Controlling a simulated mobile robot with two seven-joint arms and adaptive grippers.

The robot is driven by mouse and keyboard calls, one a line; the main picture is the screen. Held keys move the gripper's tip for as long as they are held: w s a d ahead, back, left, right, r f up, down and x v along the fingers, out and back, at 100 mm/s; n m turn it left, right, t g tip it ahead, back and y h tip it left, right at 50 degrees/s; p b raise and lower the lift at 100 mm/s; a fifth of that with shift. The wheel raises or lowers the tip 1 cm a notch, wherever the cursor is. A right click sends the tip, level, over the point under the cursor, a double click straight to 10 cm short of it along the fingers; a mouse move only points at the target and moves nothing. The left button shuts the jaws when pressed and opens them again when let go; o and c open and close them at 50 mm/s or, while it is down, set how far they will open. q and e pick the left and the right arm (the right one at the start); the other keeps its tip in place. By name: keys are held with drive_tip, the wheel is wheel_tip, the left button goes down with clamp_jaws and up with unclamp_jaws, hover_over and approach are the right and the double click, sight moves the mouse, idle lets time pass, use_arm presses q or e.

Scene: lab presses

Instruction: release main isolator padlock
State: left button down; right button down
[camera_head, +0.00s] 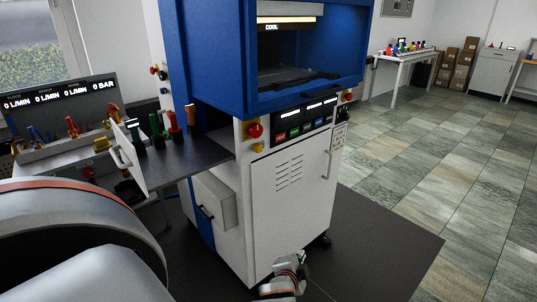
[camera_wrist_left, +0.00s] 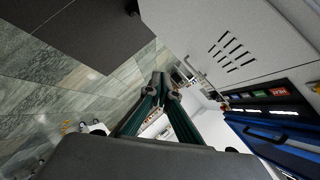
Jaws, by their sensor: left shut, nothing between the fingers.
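I cannot make out a padlock for certain. A red knob on a yellow base (camera_head: 255,131) sits at the upper left of the white press cabinet's front (camera_head: 290,205), with a small yellow part (camera_head: 258,147) just below it. Whether either belongs to the main isolator is not clear. My left gripper (camera_head: 303,260) is low in front of the cabinet, well below the knob. In the left wrist view its dark green fingers (camera_wrist_left: 160,82) meet at the tips, shut and empty. My right gripper is not in view.
The blue press housing (camera_head: 310,92) tops the cabinet. A grey box (camera_head: 215,200) projects from the cabinet's side. Tiled floor (camera_head: 460,170) is clear to the right.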

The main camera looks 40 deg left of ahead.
use_arm(q)
drive_tip(key=w+a+r+g+y+b, duration=0.1)
drive_tip(key=w+a+r+y+b, duration=0.1)
drive_tip(key=w+a+r+y, duration=0.65)
drive_tip(key=w+a+r+n+g+y, duration=0.1)
drive_tip(key=a+r, duration=0.3)
drive_tip(key=r, duration=0.4)
drive_tip(key=w+a+r+n+g+y+b, duration=0.1)
drive_tip(key=a+r, duration=0.3)
drive_tip(key=r, duration=0.5)
drive_tip(key=shift+w+n+g+y, duration=0.3)
drive_tip(key=shift+w+g+y, duration=0.25)
drive_tip(key=shift+w, duration=0.25)
drive_tip(key=shift+a+r, duration=0.1)
